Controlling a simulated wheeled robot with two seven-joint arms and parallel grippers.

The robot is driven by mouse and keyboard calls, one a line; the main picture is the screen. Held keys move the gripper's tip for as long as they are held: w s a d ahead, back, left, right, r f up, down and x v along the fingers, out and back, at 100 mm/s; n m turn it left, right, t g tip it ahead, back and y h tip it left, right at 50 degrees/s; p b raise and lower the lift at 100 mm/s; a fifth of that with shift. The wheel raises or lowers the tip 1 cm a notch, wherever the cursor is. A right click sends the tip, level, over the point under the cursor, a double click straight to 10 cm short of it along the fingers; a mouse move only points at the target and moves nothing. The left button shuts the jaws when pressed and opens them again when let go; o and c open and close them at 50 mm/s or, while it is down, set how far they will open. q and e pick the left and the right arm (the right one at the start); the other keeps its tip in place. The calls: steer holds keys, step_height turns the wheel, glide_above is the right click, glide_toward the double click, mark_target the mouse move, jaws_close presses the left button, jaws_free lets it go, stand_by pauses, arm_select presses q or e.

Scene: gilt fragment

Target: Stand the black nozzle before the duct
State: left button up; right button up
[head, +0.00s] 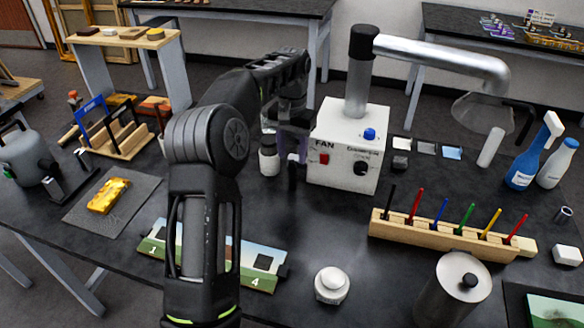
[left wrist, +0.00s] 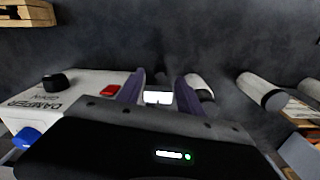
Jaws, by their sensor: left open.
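My left gripper (head: 292,150) reaches down just left of the white fan box (head: 345,145), fingers apart. In the left wrist view its two purple-grey fingers (left wrist: 160,92) stand apart around a small bright white patch with dark edges. A slim black piece (head: 292,176), perhaps the black nozzle, shows upright below the fingers; I cannot tell whether they touch it. The silver duct (head: 430,52) rises from the fan box, bends right and ends in a hood (head: 483,112). The fan box also shows in the left wrist view (left wrist: 75,85). My right gripper is not in view.
White jars (head: 268,160) stand close left of the gripper. A wooden rack of coloured pens (head: 450,238), a round white pot (head: 331,284) and a grey canister (head: 462,275) stand in front. Blue spray bottle (head: 525,165) stands right. The table is clear between fan box and pot.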

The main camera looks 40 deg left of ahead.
arm_select(q)
steer(key=shift+r+p, duration=0.4)
steer(key=shift+r, duration=1)
steer(key=shift+f, duration=0.1)
stand_by(1.3)
